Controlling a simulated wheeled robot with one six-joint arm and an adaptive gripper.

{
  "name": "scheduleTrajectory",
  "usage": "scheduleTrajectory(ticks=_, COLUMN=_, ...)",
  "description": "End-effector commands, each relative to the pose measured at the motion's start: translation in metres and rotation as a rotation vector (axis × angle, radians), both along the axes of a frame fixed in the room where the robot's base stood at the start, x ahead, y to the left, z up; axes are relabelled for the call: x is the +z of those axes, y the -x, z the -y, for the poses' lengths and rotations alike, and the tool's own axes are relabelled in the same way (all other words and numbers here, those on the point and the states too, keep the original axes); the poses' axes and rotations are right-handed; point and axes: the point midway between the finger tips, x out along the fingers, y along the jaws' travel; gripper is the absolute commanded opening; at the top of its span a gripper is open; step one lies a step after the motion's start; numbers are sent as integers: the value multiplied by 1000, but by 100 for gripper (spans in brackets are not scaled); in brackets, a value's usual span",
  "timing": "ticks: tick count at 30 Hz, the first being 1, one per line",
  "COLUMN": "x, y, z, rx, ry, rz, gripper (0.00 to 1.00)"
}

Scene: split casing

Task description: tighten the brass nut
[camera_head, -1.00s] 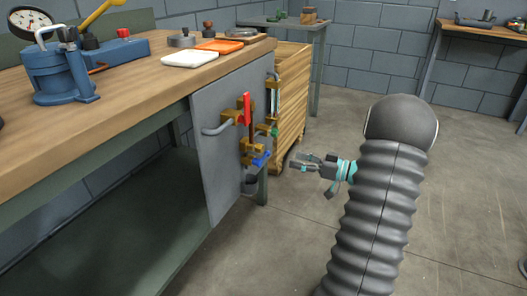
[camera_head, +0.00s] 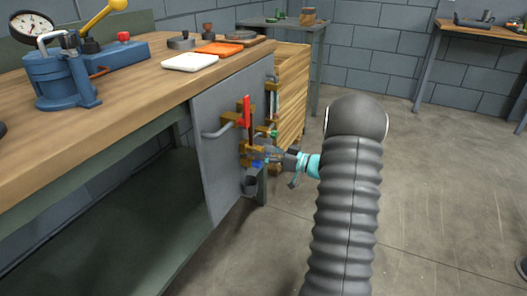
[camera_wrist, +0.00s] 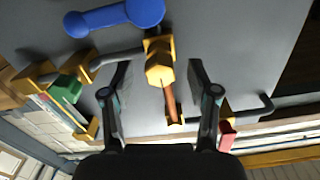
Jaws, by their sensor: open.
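The brass nut (camera_wrist: 159,72) is a hexagonal yellow fitting in the wrist view, joined to a copper-coloured pipe (camera_wrist: 170,103) on the grey panel (camera_head: 220,165). My gripper (camera_wrist: 160,75) is open, with one black finger on each side of the nut and pipe. Both fingers look apart from the nut, and nothing is held. In the head view my gripper (camera_head: 268,155) is close in front of the panel's lower fittings and partly hides them. Whether the fingertips reach the nut's depth is hard to tell.
A blue handle (camera_wrist: 115,17), a green part (camera_wrist: 66,88) and a red handle (camera_wrist: 227,135) are near the fingers in the wrist view. The red handle also shows in the head view (camera_head: 247,112). A wooden workbench (camera_head: 130,105) stands above; open floor (camera_head: 440,200) lies right.

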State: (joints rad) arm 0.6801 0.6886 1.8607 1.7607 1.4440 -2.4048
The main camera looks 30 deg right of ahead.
Motion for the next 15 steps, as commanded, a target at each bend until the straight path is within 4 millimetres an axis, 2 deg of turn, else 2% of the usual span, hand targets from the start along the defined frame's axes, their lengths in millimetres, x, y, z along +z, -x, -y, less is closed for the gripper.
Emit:
scheduleTrajectory(ticks=12, x=0, y=-6, z=-5, rx=-1, ry=-1, rz=1, gripper=60)
scheduleTrajectory(ticks=13, x=0, y=-6, z=-5, rx=-1, ry=-1, rz=1, gripper=55)
scheduleTrajectory(ticks=15, x=0, y=-6, z=-5, rx=-1, ry=0, rz=0, gripper=38)
